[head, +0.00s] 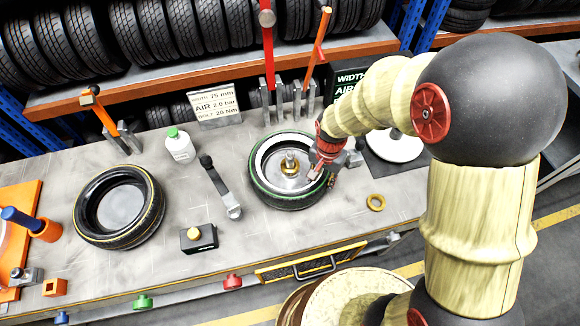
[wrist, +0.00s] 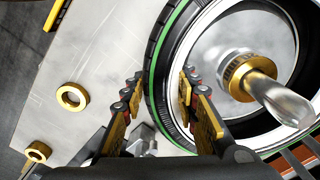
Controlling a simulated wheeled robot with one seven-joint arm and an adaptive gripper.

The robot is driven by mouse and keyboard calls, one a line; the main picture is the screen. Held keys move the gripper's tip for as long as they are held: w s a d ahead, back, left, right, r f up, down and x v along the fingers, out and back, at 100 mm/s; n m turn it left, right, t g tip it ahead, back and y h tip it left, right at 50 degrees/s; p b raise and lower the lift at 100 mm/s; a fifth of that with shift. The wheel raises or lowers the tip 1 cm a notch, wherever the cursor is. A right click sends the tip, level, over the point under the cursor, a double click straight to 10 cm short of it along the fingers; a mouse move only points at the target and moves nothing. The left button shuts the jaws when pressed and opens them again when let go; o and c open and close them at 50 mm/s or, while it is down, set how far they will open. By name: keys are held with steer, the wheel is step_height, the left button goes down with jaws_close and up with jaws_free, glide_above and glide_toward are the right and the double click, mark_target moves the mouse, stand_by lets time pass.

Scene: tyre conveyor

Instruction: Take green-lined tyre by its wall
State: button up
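The green-lined tyre (head: 290,200) lies flat on the grey bench around a pale rim and a central spindle with a brass nut (head: 290,167). In the wrist view its green-lined wall (wrist: 152,75) runs between my fingers. My gripper (head: 322,168) is at the tyre's right side in the head view. In the wrist view my gripper (wrist: 158,90) is open, with one finger outside the wall and the other on the inner side over the rim. Gaps seem to show beside the fingers; contact is unclear. The arm hides part of the tyre's right side in the head view.
A yellow-lined tyre (head: 150,232) lies to the left. Between the tyres are a white bottle (head: 180,146), a dark-handled tool (head: 222,186) and a black box with a yellow button (head: 198,239). A brass ring (head: 376,202) lies right of the green-lined tyre. Upright tools stand behind.

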steer(key=c, duration=0.6)
jaws_close()
steer(key=shift+w+r, duration=0.1)
steer(key=shift+r, duration=0.1)
